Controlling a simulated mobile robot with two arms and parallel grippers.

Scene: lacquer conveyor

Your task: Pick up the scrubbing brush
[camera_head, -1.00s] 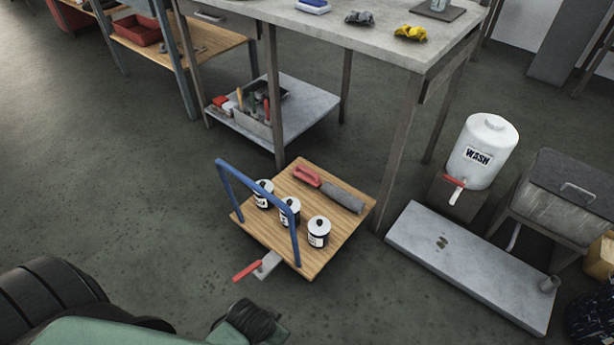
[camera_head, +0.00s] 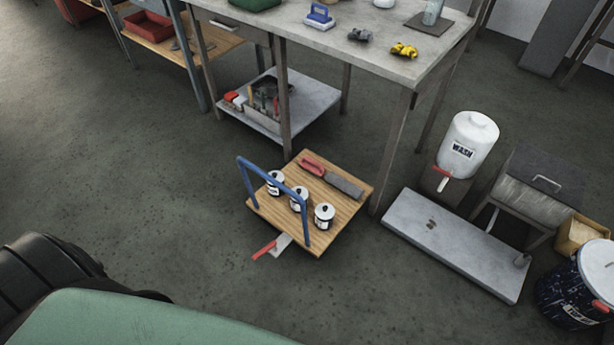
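A blue block with a raised handle and a pale underside (camera_head: 320,17), which looks like the scrubbing brush, sits on the grey worktable (camera_head: 420,68) near its far edge. It stands free, and nothing holds it. Neither of my grippers is in view.
Grey and yellow crumpled items (camera_head: 404,50) lie right of the brush. A low wooden trolley (camera_head: 345,207) with a blue handle, several cans and a red-handled tool (camera_head: 335,180) stands before the table. A WASH container (camera_head: 470,145) and grey slab (camera_head: 450,245) are right.

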